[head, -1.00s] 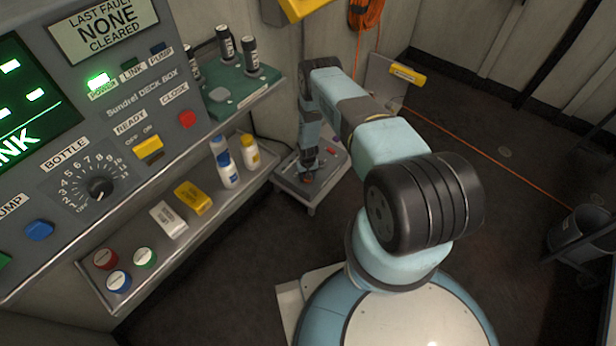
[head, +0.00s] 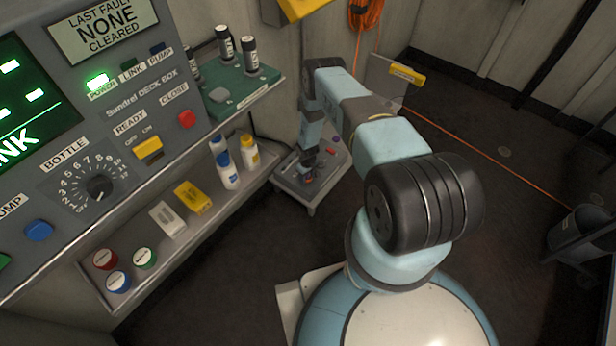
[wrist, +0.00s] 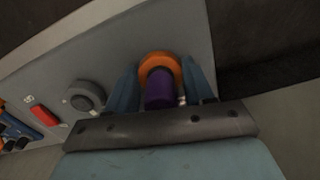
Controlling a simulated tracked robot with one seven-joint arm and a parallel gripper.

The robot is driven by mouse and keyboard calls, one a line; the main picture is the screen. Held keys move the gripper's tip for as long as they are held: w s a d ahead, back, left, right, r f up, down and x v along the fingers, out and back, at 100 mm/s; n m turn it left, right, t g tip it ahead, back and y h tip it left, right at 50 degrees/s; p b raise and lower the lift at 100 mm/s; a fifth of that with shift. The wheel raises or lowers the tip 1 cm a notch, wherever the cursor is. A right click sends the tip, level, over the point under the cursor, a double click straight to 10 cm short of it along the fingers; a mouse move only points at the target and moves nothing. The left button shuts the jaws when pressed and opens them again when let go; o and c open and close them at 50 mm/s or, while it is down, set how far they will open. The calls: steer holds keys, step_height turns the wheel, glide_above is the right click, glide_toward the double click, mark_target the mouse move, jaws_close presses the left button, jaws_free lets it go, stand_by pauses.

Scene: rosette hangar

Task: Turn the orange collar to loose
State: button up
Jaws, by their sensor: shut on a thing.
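In the wrist view the orange collar (wrist: 159,63) is a ring around the base of a purple cylinder (wrist: 160,92) on a grey panel. My gripper (wrist: 160,78) has one blue-grey finger on each side of the collar and is shut on it. In the head view my gripper (head: 308,170) reaches down onto the small grey stand, and the collar there is mostly hidden by it. I cannot read any loose or tight marking beside the collar.
A dark round knob (wrist: 86,97) and a red switch (wrist: 44,116) sit left of the collar on the panel. The grey stand (head: 318,203) is low on the floor.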

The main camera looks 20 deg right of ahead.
steer(key=shift+w+r, duration=0.1)
steer(key=shift+w, duration=0.1)
steer(key=o, duration=0.7)
steer(key=shift+c, duration=0.2)
steer(key=o, duration=0.4)
steer(key=shift+s, duration=0.15)
step_height(320, 180, up, 14)
steer(key=shift+f, duration=0.2)
